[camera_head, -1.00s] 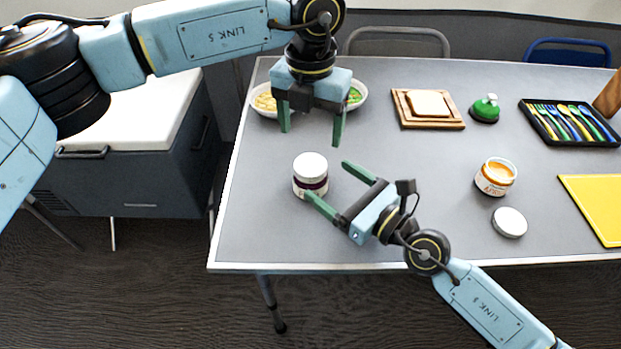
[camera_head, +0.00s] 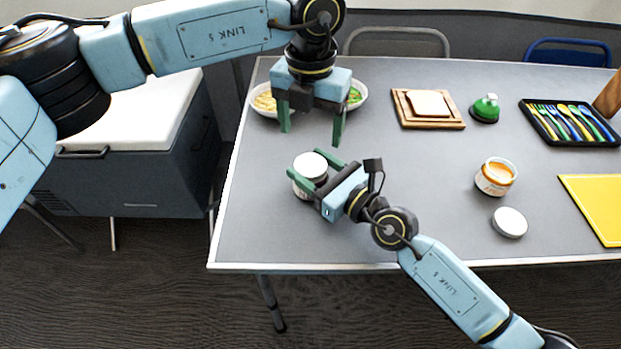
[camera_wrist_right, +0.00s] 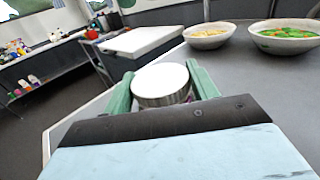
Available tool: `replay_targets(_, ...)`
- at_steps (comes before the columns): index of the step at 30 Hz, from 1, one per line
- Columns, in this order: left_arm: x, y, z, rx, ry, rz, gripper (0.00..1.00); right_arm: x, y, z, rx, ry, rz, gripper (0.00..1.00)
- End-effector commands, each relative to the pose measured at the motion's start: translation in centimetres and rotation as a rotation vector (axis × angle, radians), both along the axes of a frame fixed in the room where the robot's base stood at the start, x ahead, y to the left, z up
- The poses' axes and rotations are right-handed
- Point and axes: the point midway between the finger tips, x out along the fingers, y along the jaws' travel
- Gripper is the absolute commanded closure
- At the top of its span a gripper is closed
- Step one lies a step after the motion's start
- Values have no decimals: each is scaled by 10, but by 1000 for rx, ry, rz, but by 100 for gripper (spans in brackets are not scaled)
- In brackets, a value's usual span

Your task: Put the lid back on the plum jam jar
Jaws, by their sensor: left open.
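The plum jam jar (camera_head: 308,188) stands upright on the table's left part, with a white lid (camera_head: 311,164) on top. The lid also shows in the right wrist view (camera_wrist_right: 162,80). My right gripper (camera_head: 305,163) has its green fingers on either side of the jar and is shut on it near the top. The right wrist view shows the jar between the fingers (camera_wrist_right: 160,90). The fingers hide part of the jar's side. My left gripper (camera_head: 311,137) is open and empty, pointing down above the table just behind the jar.
An open jar with orange contents (camera_head: 496,177) stands at right, with a loose white lid (camera_head: 509,222) in front. Bowls (camera_head: 262,108) are behind my left gripper. A bread board (camera_head: 428,122), green-topped item (camera_head: 485,109), cutlery tray (camera_head: 530,121) and yellow board (camera_head: 595,205) lie beyond.

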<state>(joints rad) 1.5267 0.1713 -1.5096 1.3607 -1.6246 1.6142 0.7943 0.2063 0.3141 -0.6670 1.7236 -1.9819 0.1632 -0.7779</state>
Motion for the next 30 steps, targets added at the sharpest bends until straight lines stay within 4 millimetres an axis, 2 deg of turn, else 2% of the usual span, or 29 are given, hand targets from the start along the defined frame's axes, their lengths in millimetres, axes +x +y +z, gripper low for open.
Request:
replay_targets(2, 0, 0, 0, 0, 0, 0, 25, 0, 0, 0, 0, 0, 0, 53)
replay_targets(13, 0, 0, 0, -1, 1, -1, 25, 0, 0, 0, 0, 0, 0, 100)
replay_targets(26, 0, 0, 0, 1, 0, 0, 25, 0, 0, 0, -1, 1, 0, 100)
replay_targets(30, 0, 0, -8, 0, 1, 0, 25, 0, 0, 0, 0, 0, 0, 100)
